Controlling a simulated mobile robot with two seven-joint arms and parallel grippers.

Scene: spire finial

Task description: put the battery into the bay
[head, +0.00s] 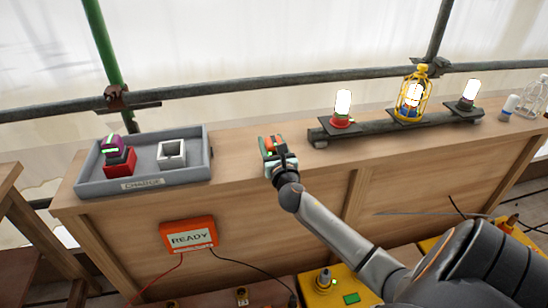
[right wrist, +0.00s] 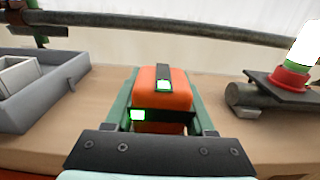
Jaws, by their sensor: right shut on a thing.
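My right gripper (head: 274,152) is shut on an orange block with a black band and green lights, which I take to be the battery (right wrist: 155,85). In the right wrist view it sits between the two green fingers (right wrist: 160,108), above or on the bench top; I cannot tell if it touches. A grey tray (head: 140,184) labelled CHARGE is to its left, holding an open white square holder (head: 172,153) and a red block (head: 121,163) with a purple and black piece (head: 110,146) on it. No part is marked as the bay. My left gripper is not in view.
A dark rail (head: 395,130) with three lit lamps stands on the wooden bench (head: 235,170) to the right. An orange READY panel (head: 190,237) is on the bench front. A scaffold pipe (head: 230,91) runs behind. Yellow boxes (head: 345,283) are below.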

